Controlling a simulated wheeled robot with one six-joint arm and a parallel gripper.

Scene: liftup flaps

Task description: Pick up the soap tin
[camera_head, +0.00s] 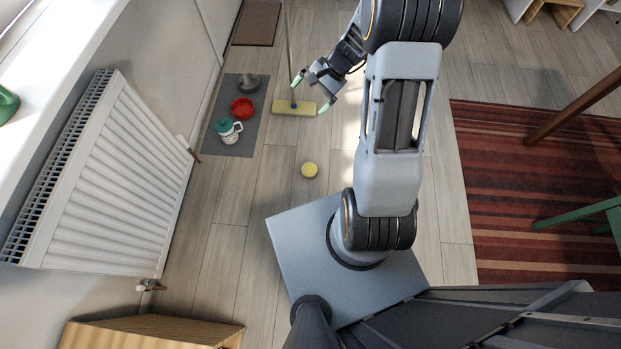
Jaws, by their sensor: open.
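A small round yellow thing (309,170), which looks like the soap tin, lies flat on the wooden floor in the middle of the view. Its lid and markings are too small to make out. My gripper (311,93) is open and empty, with green-tipped fingers apart. It shows above the yellow tin in the picture, clear of it, in front of the head of a broom or mop. Nothing hides the tin.
The broom or mop (286,107) has a yellow head and an upright handle. A grey mat (245,143) holds a red bowl (243,108), a grey bowl (249,83) and a teal-white jug (228,130). A radiator (115,185) lines the left; a striped rug (520,240) lies right.

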